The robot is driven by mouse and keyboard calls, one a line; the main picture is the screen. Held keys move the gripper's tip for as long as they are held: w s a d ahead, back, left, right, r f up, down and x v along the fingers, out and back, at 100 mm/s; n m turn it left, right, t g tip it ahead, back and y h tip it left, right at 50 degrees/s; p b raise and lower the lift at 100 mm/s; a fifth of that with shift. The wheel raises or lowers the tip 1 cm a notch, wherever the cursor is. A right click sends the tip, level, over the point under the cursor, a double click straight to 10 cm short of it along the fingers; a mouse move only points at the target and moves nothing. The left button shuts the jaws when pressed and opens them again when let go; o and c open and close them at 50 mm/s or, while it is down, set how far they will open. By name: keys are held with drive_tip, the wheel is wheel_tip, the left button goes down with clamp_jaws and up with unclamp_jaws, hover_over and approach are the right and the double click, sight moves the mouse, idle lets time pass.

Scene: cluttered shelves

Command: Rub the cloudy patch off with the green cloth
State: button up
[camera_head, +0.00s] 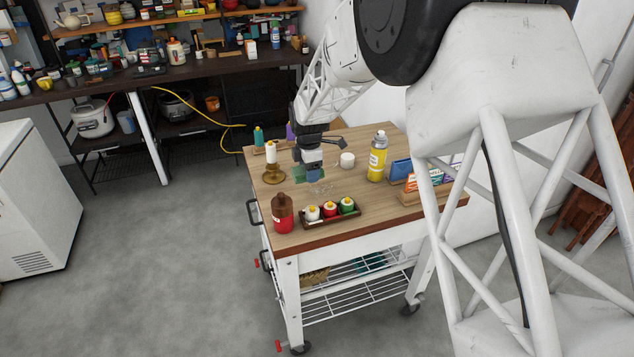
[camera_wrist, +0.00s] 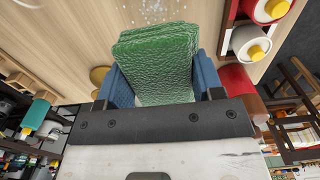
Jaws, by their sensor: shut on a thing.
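The green cloth (camera_wrist: 155,60) is folded in layers and sits between the two blue fingers of my gripper (camera_wrist: 160,85). In the head view my gripper (camera_head: 309,172) points down at the wooden table top, and a bit of the green cloth (camera_head: 299,174) shows at its left. The cloudy patch (camera_head: 321,188) is a faint, whitish, speckled area on the table just below and right of the cloth. It also shows in the wrist view (camera_wrist: 157,11), just beyond the cloth's far edge. I cannot tell whether the cloth touches the table.
A red-brown bottle (camera_head: 282,214) and a tray (camera_head: 333,221) of small capped bottles stand in front.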

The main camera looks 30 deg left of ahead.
sight(310, 193)
drive_tip(key=c, duration=0.3)
drive_tip(key=shift+f, duration=0.2)
drive_tip(key=shift+f, duration=2.7)
